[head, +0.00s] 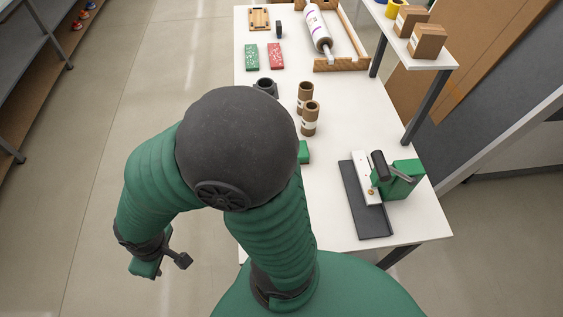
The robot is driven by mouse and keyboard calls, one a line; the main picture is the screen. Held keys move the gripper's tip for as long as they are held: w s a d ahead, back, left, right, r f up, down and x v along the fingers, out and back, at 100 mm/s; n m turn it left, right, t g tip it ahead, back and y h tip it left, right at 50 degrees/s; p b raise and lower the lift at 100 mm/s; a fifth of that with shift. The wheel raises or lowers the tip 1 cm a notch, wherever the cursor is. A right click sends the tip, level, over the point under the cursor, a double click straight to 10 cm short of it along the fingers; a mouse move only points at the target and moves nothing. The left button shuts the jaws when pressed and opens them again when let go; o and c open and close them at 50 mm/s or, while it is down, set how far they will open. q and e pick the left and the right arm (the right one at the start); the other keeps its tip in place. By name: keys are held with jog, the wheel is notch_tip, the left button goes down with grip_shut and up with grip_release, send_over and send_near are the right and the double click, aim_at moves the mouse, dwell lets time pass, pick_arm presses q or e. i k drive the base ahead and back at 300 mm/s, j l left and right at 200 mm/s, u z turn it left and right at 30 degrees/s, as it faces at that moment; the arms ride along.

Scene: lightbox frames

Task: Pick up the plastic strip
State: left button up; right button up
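A narrow white piece (361,172) lies lengthwise along a dark grey tray (372,222) near the table's front right. I cannot tell for sure whether it is the plastic strip. My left gripper is not in view. My own green arm hides part of the table's near left.
The white table (345,110) holds brown cardboard tubes (308,118), a dark cup (265,87), green and red boxes (275,56) and a wrapped roll (318,28). A raised shelf (428,62) with cartons stands at right.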

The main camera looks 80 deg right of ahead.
aim_at(372, 197)
jog(key=i+z, duration=0.2)
jog(key=i, duration=0.25)
jog(key=i+j+z, duration=0.1)
jog(key=i+z, duration=0.15)
jog(key=i, duration=0.2)
jog(key=i+j+z, duration=0.2)
jog(key=i, duration=0.25)
jog(key=i+l+z, duration=0.2)
jog(key=z, duration=0.25)
jog(key=i+l+z, duration=0.1)
jog(key=i+z, duration=0.15)
jog(key=z, duration=0.25)
jog(key=i+z, duration=0.25)
jog(key=z, duration=0.2)
jog(key=i+z, duration=0.25)
jog(key=z, duration=0.2)
jog(key=i+j+z, duration=0.2)
jog(key=z, duration=0.25)
jog(key=i+j+z, duration=0.2)
jog(key=z, duration=0.3)
jog(key=i+l+z, duration=0.15)
jog(key=i+z, duration=0.15)
jog(key=z, duration=0.2)
jog(key=i+z, duration=0.35)
jog(key=z, duration=0.15)
